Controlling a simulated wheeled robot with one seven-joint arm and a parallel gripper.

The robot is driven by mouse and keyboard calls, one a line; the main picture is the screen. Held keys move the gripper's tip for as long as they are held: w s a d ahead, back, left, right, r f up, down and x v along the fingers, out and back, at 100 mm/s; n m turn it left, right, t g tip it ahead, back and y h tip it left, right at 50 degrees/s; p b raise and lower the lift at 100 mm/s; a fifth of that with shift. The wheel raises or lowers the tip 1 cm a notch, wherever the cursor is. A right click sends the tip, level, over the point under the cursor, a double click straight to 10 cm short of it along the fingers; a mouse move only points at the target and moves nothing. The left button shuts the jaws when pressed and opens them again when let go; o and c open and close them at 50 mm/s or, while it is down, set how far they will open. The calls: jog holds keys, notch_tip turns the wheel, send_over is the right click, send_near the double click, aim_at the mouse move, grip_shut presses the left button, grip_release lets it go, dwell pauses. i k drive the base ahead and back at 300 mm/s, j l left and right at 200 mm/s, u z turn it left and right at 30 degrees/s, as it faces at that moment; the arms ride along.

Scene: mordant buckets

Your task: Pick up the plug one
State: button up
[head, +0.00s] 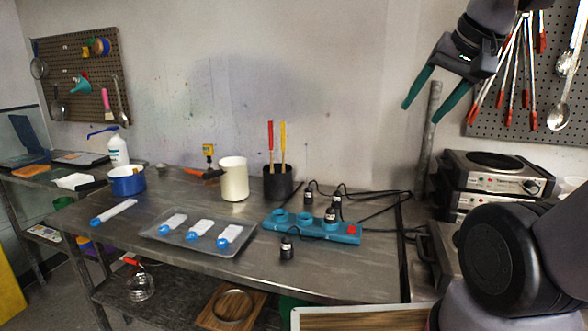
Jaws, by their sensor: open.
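A black plug (287,248) stands by itself on the metal table, just in front of a teal power strip (290,231). A second black plug (331,215) appears seated in the strip near its right end. Two more black plugs, one at the back (308,194) and one to its right (336,202), show behind or on the strip; I cannot tell whether they are seated. My gripper (421,113) hangs at the upper right, high above the table and away from the plugs. Its two teal fingers are spread apart and nothing is between them.
Black cords (375,196) run right from the strip. A dark cup with red and yellow handles (277,184) and a cream canister (234,180) stand behind it. A tray (170,242) with several white, blue-ended items lies left. Stacked hot plates (490,178) stand right.

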aim_at(330, 218)
jog(key=k, duration=0.35)
jog(key=k+z, duration=0.1)
jog(key=z, duration=0.3)
jog(key=k+z, duration=0.1)
jog(key=z, duration=0.25)
jog(key=k+l+z, duration=0.1)
jog(key=z, duration=0.3)
jog(key=j+z, duration=0.15)
jog(key=j, duration=0.3)
jog(key=k+j+z, duration=0.15)
jog(key=j, duration=0.3)
jog(key=j+z, duration=0.15)
jog(key=j, duration=0.35)
jog(key=k+j+z, duration=0.15)
jog(key=j, duration=0.25)
jog(key=k+j, duration=0.1)
jog(key=j, duration=0.25)
jog(key=k+j, duration=0.1)
jog(key=j, duration=0.25)
jog(key=k+j, duration=0.1)
jog(key=j, duration=0.25)
